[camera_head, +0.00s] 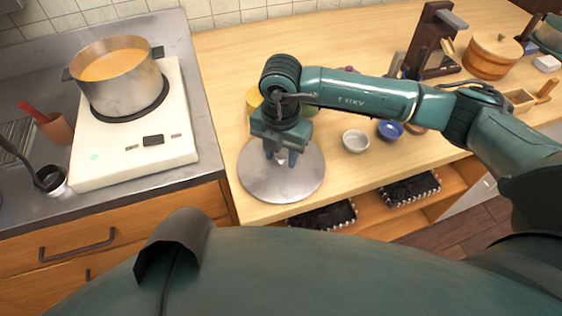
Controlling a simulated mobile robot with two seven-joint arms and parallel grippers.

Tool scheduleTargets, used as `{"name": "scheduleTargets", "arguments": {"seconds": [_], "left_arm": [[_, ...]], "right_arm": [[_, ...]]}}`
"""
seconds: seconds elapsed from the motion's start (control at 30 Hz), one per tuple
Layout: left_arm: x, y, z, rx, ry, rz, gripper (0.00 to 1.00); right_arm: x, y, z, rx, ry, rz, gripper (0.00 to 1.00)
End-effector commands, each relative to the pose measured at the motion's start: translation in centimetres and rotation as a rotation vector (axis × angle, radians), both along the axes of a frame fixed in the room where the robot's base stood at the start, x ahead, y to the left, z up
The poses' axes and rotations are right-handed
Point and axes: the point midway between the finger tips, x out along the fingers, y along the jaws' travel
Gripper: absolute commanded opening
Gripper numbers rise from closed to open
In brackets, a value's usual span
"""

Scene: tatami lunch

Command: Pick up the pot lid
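The pot lid (281,187) is a round, flat grey metal disc lying on the wooden counter near its front left corner. My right gripper (281,159) points down over the middle of the lid. Its two dark fingers are apart, with a small pale knob between them; I see no clear contact with the knob. The gripper body hides the back part of the lid. The pot (117,83), holding orange soup, stands uncovered on the white cooker (165,120) at the left. My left gripper is not in view.
A grey bowl (355,141) and a blue bowl (390,130) stand right of the lid. A yellow item (253,100) is partly hidden behind my gripper. A wooden lidded container (493,55) stands at the back right. Shelves lie below the counter edge.

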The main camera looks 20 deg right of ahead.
Motion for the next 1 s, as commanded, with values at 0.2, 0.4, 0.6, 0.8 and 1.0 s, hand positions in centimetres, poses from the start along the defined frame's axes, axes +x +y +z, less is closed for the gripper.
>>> {"name": "scheduleTargets", "arguments": {"seconds": [0.2, 0.4, 0.6, 0.8, 1.0], "left_arm": [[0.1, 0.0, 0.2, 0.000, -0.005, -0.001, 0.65], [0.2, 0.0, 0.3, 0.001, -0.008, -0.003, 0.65], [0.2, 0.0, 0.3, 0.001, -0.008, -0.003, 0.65], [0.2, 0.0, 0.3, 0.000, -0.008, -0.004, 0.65], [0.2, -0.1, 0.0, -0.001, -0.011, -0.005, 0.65]], "right_arm": [[0.0, 0.0, 0.0, 0.000, 0.000, 0.000, 0.20], [0.0, 0.0, 0.1, 0.000, 0.000, 0.000, 0.03], [0.0, 0.0, 0.1, 0.000, -0.001, 0.000, 0.00], [0.1, 0.0, 0.4, 0.001, -0.002, 0.000, 0.00], [0.1, 0.0, 3.3, 0.002, -0.007, 0.001, 0.00]]}}
